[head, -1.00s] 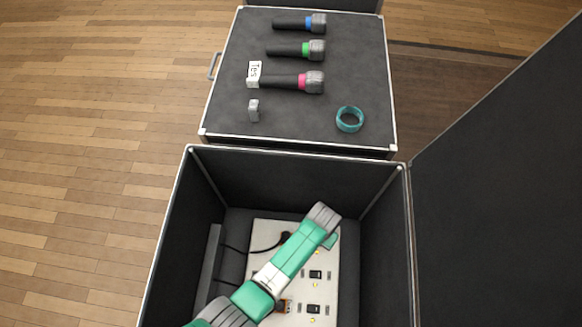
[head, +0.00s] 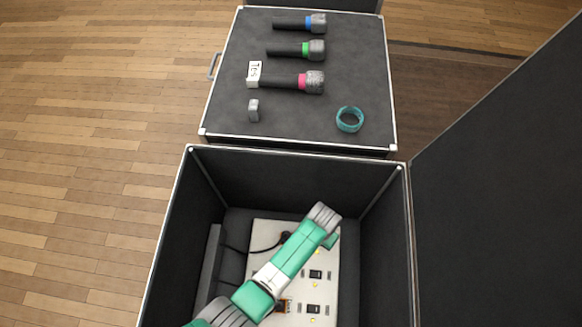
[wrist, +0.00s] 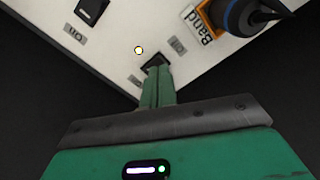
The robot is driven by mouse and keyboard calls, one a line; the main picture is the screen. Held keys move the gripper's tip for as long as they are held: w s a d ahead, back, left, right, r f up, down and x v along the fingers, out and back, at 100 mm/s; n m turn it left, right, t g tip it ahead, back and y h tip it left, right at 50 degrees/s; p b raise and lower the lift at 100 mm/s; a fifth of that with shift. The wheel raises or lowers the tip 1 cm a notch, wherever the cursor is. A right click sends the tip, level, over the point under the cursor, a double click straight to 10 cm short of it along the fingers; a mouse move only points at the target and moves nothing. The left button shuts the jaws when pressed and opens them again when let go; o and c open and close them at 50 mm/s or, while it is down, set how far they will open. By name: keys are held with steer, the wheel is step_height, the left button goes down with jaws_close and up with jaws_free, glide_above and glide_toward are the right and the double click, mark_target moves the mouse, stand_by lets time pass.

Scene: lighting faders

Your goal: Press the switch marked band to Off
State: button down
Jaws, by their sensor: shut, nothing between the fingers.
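A black rocker switch (wrist: 157,62) sits near the edge of the pale panel in the wrist view, with small grey labels beside it. A white tag reading "Band" (wrist: 201,27) stands next to an orange and blue plug fitting. My gripper (wrist: 157,76) is shut and empty. Its fingertips overlap the near side of the black switch in the picture; whether they touch it I cannot tell. The rocker's tilt is not clear. In the head view my arm covers part of the panel (head: 330,290), and the fingertips cannot be made out.
The panel lies deep in an open black case (head: 270,178) with high walls. Another rocker switch (wrist: 91,10) is at the upper left. A cable (head: 262,250) runs over the panel. Microphones and a teal ring (head: 349,119) lie on the grey case top behind.

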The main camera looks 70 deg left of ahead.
steer(key=shift+f+b, duration=0.7)
steer(key=shift+f, duration=0.2)
stand_by(0.6)
steer(key=shift+r, duration=0.15)
step_height(320, 180, up, 7)
steer(key=p, duration=0.7)
stand_by(0.3)
